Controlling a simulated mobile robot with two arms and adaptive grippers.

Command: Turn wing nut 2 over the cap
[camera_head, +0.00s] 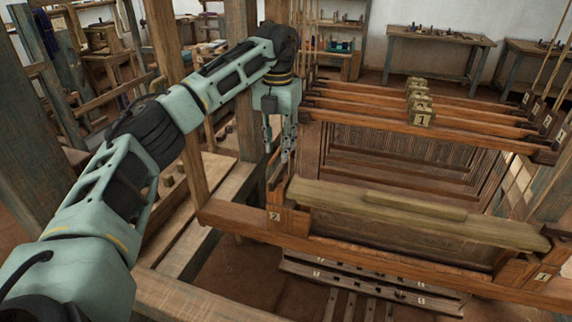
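My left gripper (278,154) comes in from the left and points down, just above the left end of the loom's batten. Its two fingers look apart, with nothing visible between them. The cap, a long pale wooden bar (335,199), lies along the top of the batten. A plate marked 2 (275,216) is on the post at the cap's left end. Small upright parts (276,185) stand by that post below the fingertips. Wing nut 2 is too small to make out there. A plate marked 1 (543,277) marks the right end. My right gripper is out of view.
Several heddle bars (450,128) with numbered blocks (421,111) run behind the cap. A bench plank (215,195) is at the left. Treadles (345,300) lie below the batten.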

